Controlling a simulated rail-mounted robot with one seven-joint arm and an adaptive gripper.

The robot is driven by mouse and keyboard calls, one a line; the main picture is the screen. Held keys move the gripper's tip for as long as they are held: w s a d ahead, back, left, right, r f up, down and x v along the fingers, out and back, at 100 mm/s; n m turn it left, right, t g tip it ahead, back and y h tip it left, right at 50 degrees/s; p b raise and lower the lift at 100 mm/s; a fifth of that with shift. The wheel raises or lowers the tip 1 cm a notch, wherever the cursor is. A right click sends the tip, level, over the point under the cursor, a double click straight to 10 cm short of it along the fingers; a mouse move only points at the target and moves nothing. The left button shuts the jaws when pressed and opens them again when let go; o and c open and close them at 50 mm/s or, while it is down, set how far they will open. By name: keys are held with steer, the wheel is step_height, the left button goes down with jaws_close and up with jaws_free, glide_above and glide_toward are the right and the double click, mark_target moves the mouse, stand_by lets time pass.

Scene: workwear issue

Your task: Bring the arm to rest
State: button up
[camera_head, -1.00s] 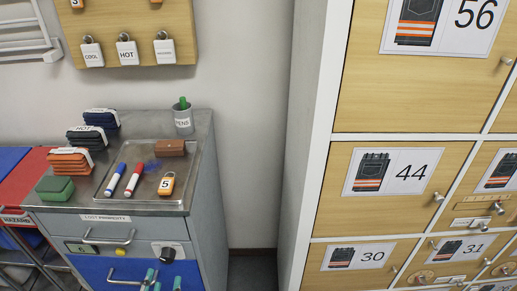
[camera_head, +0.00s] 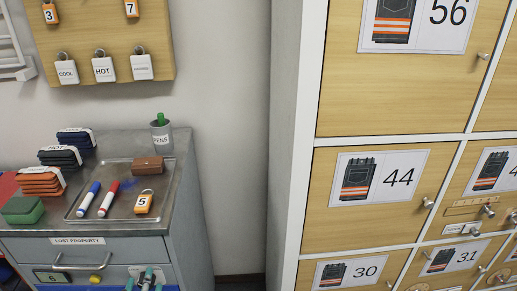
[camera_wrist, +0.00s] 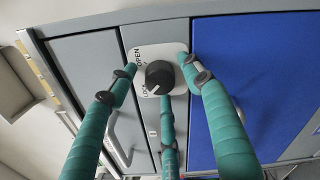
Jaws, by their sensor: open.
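My gripper (camera_wrist: 158,80) has three teal fingers, spread open. In the wrist view the fingers stand around a black knob (camera_wrist: 160,76) on a pale plate marked OPEN and LOCK. The knob's white mark points down and left, near the word LOCK. I cannot tell whether any finger touches the knob. In the head view my gripper (camera_head: 147,277) shows at the bottom edge, in front of the cabinet, and the knob is mostly hidden behind it.
Numbered lockers (camera_head: 305,160) stand at the right. A blue panel (camera_wrist: 262,75) and a handle (camera_wrist: 120,140) flank the knob.

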steer(key=shift+s+m+b, duration=0.25)
steer(key=shift+m+b, duration=0.45)
steer(key=shift+m, duration=0.55)
steer(key=shift+s+m+b, duration=0.3)
steer(key=shift+m+b, duration=0.4)
steer(key=shift+m, duration=0.5)
steer(key=shift+s+m+b, duration=0.25)
steer(key=shift+m+b, duration=0.45)
steer(key=shift+m, duration=0.55)
